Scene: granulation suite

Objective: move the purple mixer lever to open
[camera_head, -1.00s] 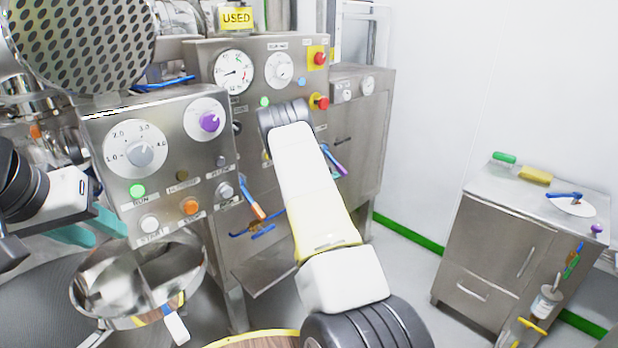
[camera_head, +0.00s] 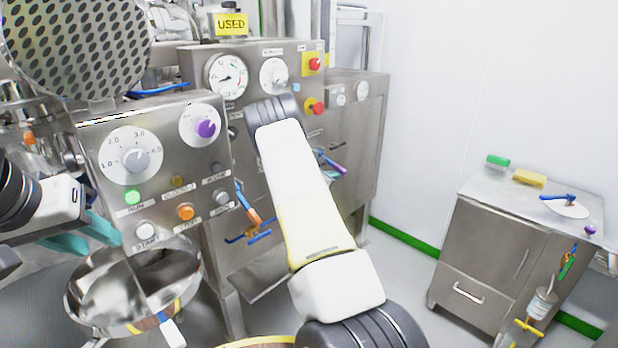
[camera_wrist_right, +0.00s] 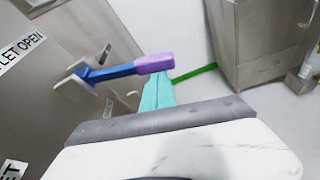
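The mixer lever has a blue shaft and a purple handle (camera_wrist_right: 155,63). It sticks out sideways from a pivot on the steel panel in the right wrist view. In the head view the lever (camera_head: 329,161) shows small, just right of my right arm. My right gripper (camera_wrist_right: 158,92) has its teal fingers together, close below the purple handle; I cannot tell whether they touch it. My right arm hides most of that gripper in the head view. My left gripper (camera_head: 85,236) is at the left, its teal fingers apart and empty, above a steel bowl.
A label ending "LET OPEN" (camera_wrist_right: 22,48) is on the panel. An orange-and-blue lever (camera_head: 247,205) hangs left of my right arm. The steel bowl (camera_head: 90,312) stands below my left gripper. A steel cabinet (camera_head: 485,255) is at the right, with clear floor before it.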

